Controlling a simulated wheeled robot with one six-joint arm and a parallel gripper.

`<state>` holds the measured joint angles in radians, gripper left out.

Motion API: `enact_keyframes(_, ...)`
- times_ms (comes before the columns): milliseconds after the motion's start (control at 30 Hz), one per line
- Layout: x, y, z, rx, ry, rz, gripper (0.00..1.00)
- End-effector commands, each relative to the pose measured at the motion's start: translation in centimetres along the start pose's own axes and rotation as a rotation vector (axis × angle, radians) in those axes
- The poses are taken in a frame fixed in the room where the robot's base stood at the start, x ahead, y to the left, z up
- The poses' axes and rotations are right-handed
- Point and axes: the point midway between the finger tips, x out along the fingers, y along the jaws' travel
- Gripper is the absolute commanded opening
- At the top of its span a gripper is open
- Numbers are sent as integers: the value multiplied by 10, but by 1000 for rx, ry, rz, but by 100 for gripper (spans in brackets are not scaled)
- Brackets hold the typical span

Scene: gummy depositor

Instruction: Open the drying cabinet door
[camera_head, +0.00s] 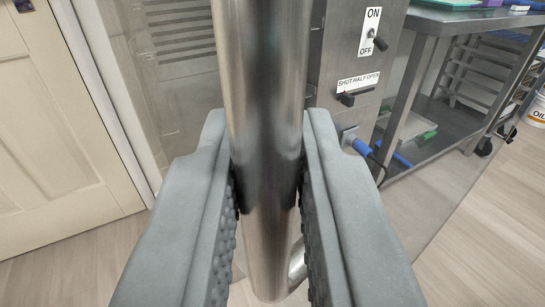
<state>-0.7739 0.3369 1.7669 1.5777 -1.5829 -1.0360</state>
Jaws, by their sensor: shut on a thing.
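A thick vertical steel bar handle (262,60) runs down the middle of the view. My gripper (266,125) is shut on it, with one grey finger on each side and the textured pads against the bar. A curved steel mount (297,265) joins the bar near its lower end. A see-through panel (165,115), which looks like the cabinet door, stands behind the bar, with racks or slats faintly visible through it. I cannot tell whether the door stands ajar; the bar and fingers hide part of it.
A steel machine panel (335,60) at right carries an ON/OFF switch (378,42), a SHUT/HALF/OPEN lever (355,96) and a blue-handled valve (357,145). A steel table (470,20) stands behind. A cream panelled door (50,130) is at left. Wood floor (490,240) shows at lower right.

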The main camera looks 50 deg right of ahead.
Motion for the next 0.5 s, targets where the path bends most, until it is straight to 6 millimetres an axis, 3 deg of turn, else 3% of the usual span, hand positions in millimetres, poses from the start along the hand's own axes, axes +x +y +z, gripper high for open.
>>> enact_keyframes(200, -25, -38, 0, 1, 0, -1, 0)
enact_keyframes(500, -38, -66, 0, 0, 0, -1, 0)
